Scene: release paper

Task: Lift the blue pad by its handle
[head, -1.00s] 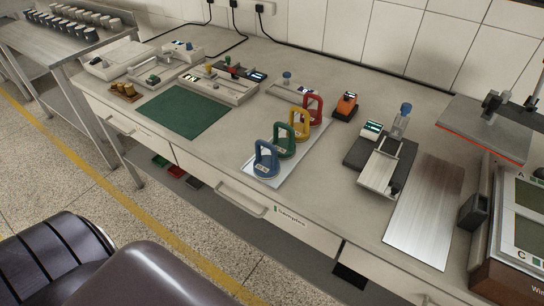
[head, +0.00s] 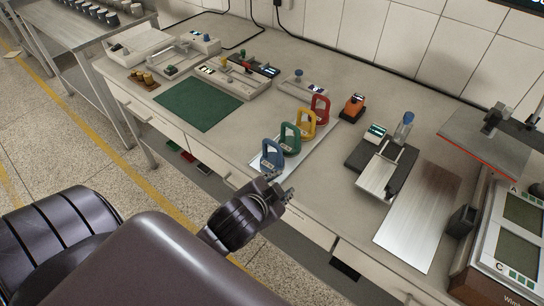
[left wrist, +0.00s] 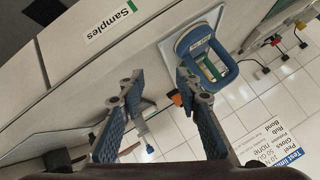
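The blue pad (head: 270,156), with its upright loop handle, stands at the near end of a white tray (head: 259,170) on the bench. Green (head: 290,138), yellow (head: 306,123) and red (head: 320,109) handled pads stand behind it in a row. My left gripper (head: 284,191) is just in front of the bench edge, short of the blue pad and apart from it. In the left wrist view the blue pad's handle (left wrist: 226,70) shows beyond the right finger. The left gripper (left wrist: 158,84) has its fingers spread with nothing between them. My right gripper is not in view.
A green mat (head: 198,103) lies left of the tray. A small orange-and-black device (head: 353,106), a scale-like device (head: 379,180) and a bare metal plate (head: 418,222) are to the right. The drawer front with a "Samples" label (left wrist: 110,22) is close to the left gripper.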

